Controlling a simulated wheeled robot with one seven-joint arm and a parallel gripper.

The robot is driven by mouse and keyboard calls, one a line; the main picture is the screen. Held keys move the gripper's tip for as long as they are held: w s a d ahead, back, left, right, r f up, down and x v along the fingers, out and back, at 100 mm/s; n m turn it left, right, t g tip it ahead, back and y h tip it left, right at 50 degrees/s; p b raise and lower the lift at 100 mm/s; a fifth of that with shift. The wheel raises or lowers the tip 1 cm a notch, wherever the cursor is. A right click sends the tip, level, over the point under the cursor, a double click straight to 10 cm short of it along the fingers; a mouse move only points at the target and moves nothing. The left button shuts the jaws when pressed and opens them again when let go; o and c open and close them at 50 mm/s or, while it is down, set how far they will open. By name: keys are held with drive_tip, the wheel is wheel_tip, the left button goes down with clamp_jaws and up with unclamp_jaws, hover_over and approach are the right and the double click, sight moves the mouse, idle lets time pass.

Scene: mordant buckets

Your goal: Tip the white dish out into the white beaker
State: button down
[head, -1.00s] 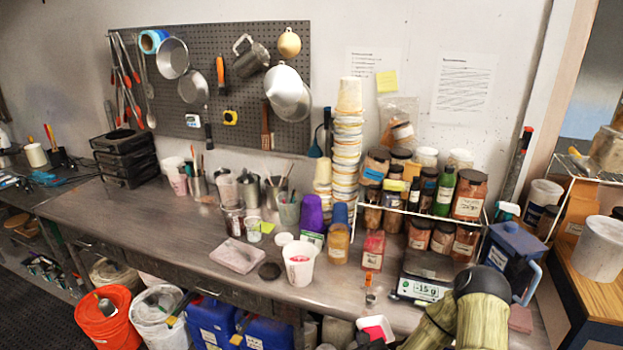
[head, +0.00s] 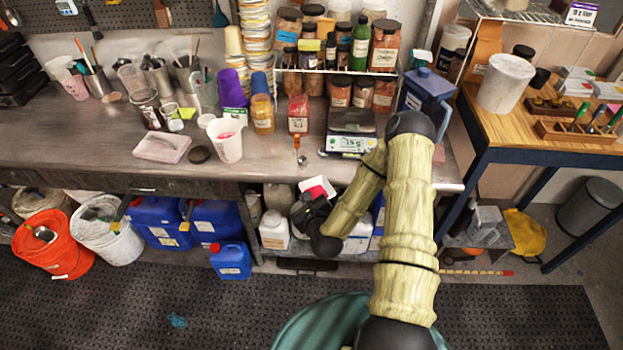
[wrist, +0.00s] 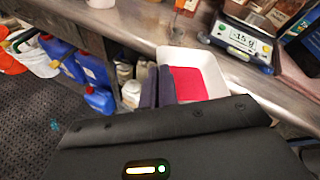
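The white dish (head: 316,185) has pink-red contents and is held in the air just in front of the bench edge. In the wrist view the dish (wrist: 206,57) fills the space past the fingers, with the pink-red (wrist: 188,84) inside. My gripper (head: 308,204) has its two dark fingers close together at the dish's near-left edge, and they also show in the wrist view (wrist: 158,80). The exact contact is partly hidden. The white beaker (head: 229,147) stands upright on the bench, left of and beyond the dish, with some pink-red at its mouth.
A scale (head: 349,143) stands on the bench right of the beaker. A small jar (head: 302,160), a dark round lid (head: 199,155) and a pale slab (head: 162,148) are near the beaker. Jars and stacked tubs crowd behind it. Blue canisters (head: 231,260) and buckets stand below.

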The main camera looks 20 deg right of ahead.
drive_tip(key=shift+f, duration=0.1)
drive_tip(key=s+f, duration=0.4)
drive_tip(key=f, duration=0.1)
drive_tip(key=shift+s+f, duration=0.15)
drive_tip(key=shift+s, duration=0.1)
idle(0.4)
